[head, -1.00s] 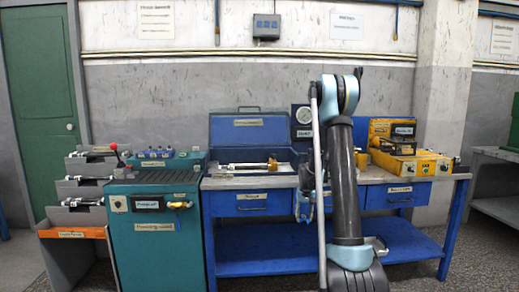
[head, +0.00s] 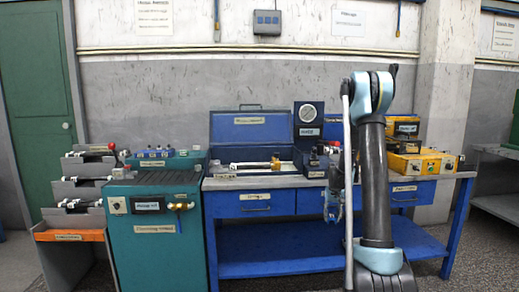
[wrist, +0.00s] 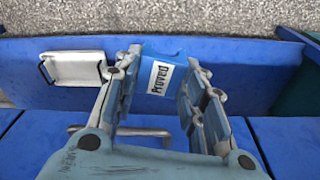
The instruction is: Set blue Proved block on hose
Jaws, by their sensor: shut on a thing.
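My gripper (wrist: 160,85) is shut on a blue block (wrist: 160,76) with a white label, which shows between the two fingers in the wrist view. The label's lettering appears turned round and reads like "Proved". In the head view my gripper (head: 334,205) hangs in front of the workbench, below its top edge and left of my arm; the block is too small to make out there. A long silver rod-like or hose-like piece with a brass end (head: 275,163) lies in the open blue box on the bench. I cannot tell for sure that it is the hose.
The open blue box (head: 236,131) and a gauge case (head: 308,125) stand on the workbench (head: 283,182). Yellow boxes (head: 414,164) are at its right. A teal cabinet (head: 155,245) and a tiered rack (head: 80,215) stand left. A white tray (wrist: 75,68) is on the blue lower shelf.

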